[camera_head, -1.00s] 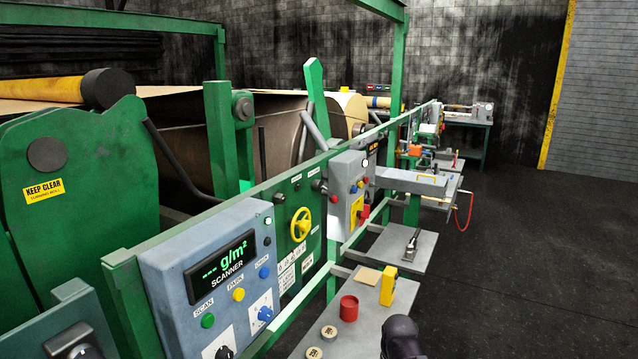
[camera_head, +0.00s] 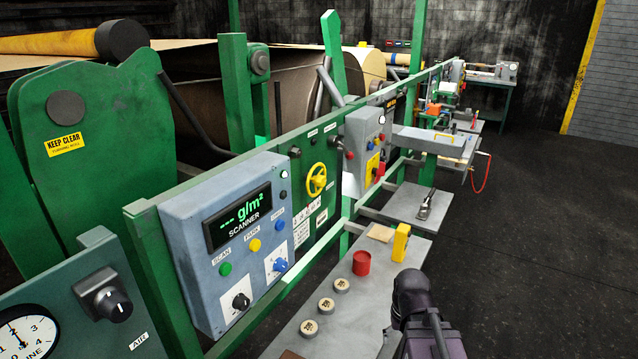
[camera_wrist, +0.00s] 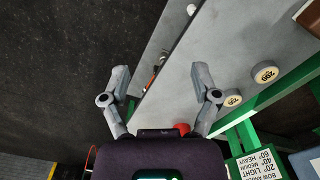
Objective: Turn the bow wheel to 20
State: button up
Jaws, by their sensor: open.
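The bow wheel is a yellow handwheel (camera_head: 316,179) on a green panel right of the scanner box in the head view. Its setting cannot be read at this size. My gripper shows in the wrist view (camera_wrist: 160,85) with its two grey fingers spread wide and nothing between them. In the head view only my dark arm shows at the bottom right, in front of the grey shelf and well apart from the wheel. The wrist view shows part of a white label (camera_wrist: 256,163) with "BOW" and angle lines for light, medium and heavy. The wheel is not visible in the wrist view.
The scanner box (camera_head: 228,240) stands left of the wheel, with a grey-and-red control box (camera_head: 363,150) to its right. A shelf (camera_head: 345,325) below holds a red cup (camera_head: 361,263), a yellow block (camera_head: 400,242) and round weights. Open dark floor lies to the right.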

aim_at(320, 181)
jog(key=k, duration=1.3)
jog(key=u, duration=0.35)
jog(key=i, duration=1.8)
jog(key=z, duration=0.6)
